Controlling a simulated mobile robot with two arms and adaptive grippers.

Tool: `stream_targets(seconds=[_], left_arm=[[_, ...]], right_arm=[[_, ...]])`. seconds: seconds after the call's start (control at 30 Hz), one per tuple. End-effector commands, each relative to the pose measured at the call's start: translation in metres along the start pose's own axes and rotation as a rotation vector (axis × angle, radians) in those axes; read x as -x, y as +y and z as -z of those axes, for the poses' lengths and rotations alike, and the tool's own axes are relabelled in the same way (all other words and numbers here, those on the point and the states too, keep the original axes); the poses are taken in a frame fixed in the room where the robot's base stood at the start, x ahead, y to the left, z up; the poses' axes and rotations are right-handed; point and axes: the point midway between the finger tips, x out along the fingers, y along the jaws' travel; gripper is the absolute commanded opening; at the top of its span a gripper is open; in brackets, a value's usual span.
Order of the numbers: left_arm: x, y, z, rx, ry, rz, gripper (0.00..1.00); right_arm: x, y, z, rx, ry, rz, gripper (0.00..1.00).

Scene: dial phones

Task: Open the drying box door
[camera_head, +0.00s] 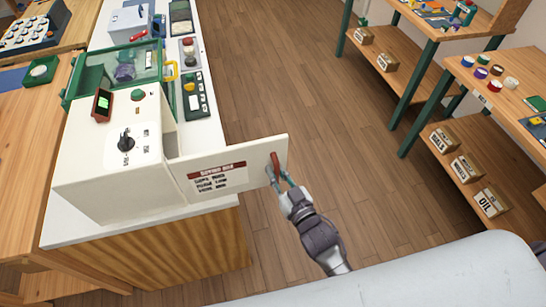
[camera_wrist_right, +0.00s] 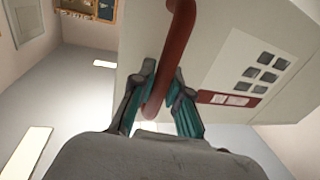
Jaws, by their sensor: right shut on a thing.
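The drying box (camera_head: 115,150) is a cream cabinet on the white-topped bench, with a black knob (camera_head: 126,142) and a green button on its sloped top. Its door (camera_head: 215,177) stands swung out from the box toward the right, past the bench edge. The door carries a printed label and a red-brown handle (camera_head: 276,164) near its free edge. My right gripper (camera_head: 281,183) is shut on that handle. In the right wrist view the handle (camera_wrist_right: 178,50) runs between the two teal-padded fingers (camera_wrist_right: 163,100). My left gripper is not in view. The inside of the box is hidden.
A clear green-framed case (camera_head: 118,70) with a yellow handle sits behind the box. Wooden shelves (camera_head: 470,150) with several labelled cartons and jars stand at the right. The wooden floor (camera_head: 310,90) between bench and shelves is clear.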

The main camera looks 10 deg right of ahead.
Motion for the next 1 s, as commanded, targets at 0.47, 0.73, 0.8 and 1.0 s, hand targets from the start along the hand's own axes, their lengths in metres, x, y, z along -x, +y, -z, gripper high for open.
stream_targets(seconds=[0.47, 0.73, 0.8, 1.0], left_arm=[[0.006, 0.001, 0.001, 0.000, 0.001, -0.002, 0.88], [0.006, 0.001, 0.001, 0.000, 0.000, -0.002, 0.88], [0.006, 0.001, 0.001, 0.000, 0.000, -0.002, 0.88], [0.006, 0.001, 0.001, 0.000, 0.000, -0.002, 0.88]], right_arm=[[0.032, -0.014, 0.001, 0.003, 0.004, -0.014, 0.00], [0.033, -0.014, 0.001, 0.004, 0.004, -0.014, 0.00], [0.033, -0.014, 0.001, 0.004, 0.004, -0.014, 0.00], [0.033, -0.015, 0.001, 0.003, 0.004, -0.013, 0.40]])
